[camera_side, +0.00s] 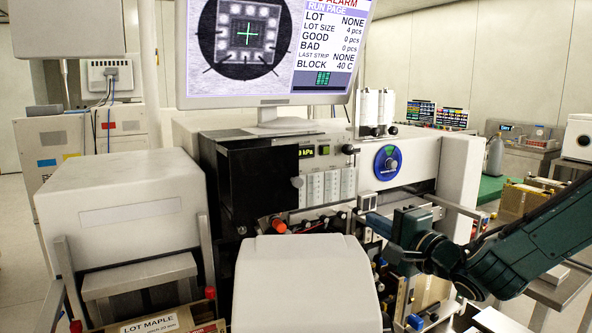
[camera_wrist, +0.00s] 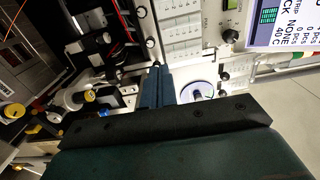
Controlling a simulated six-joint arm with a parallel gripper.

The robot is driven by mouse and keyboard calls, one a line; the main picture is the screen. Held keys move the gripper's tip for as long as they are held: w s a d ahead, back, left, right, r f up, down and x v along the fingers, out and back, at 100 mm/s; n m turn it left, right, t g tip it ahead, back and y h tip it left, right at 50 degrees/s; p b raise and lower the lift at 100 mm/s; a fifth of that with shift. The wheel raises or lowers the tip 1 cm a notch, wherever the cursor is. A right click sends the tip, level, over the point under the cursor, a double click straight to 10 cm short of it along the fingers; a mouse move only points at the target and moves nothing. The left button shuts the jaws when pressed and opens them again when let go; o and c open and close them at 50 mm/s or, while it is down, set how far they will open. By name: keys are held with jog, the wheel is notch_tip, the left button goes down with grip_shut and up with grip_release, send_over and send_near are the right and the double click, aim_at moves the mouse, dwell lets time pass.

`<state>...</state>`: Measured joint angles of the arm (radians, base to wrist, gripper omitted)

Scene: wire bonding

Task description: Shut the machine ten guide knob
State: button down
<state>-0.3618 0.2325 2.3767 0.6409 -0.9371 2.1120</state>
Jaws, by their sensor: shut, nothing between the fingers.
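I cannot tell from any label whether this is the guide knob. My gripper (camera_side: 368,222) is in front of the machine, below and slightly left of the dial, and apart from it. Its teal fingers (camera_wrist: 154,82) are shut and empty.
A monitor (camera_side: 270,50) stands on top of the machine. An orange-red knob (camera_side: 278,227) is left of my gripper. A white rounded cover (camera_side: 305,285) stands in front, close below. Metal rails and small fittings crowd the right side. A black box (camera_side: 262,180) juts out left.

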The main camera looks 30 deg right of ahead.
aim_at(357, 211)
jog(key=shift+s+f, duration=0.5)
jog(key=shift+f, duration=0.15)
jog(key=shift+w, duration=0.15)
jog(key=shift+w, duration=3.35)
jog(key=shift+d, duration=0.35)
jog(key=shift+d+r, duration=0.1)
jog(key=shift+r, duration=0.2)
jog(key=shift+a, duration=0.25)
jog(key=shift+a, duration=0.2)
